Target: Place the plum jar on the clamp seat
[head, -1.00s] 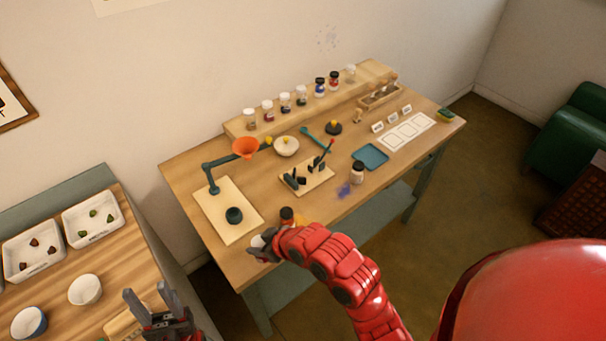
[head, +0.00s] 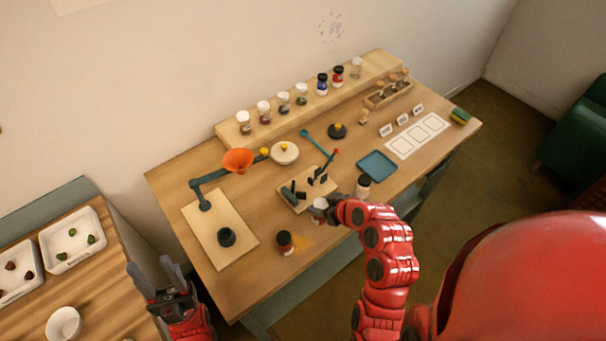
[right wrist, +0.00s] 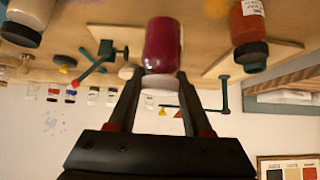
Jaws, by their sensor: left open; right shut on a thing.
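The plum jar (right wrist: 162,45), deep magenta with a white lid, is held at its lid end between the two fingers of my right gripper (right wrist: 157,82). In the head view my right gripper (head: 328,206) is at the table's front part, just in front of the clamp board; the jar's white lid (head: 319,203) shows there and its body is mostly hidden. The clamp seat (head: 301,191), dark fittings and a red-tipped lever on a pale wooden board, is just behind the jar; it also shows in the right wrist view (right wrist: 106,50). My left gripper (head: 163,278) is open and empty, left of the table.
An orange-brown jar with a dark lid (head: 284,243) stands left of my right gripper. Another dark-lidded jar (head: 363,186) stands close on its right. A blue tray (head: 377,166) lies beyond.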

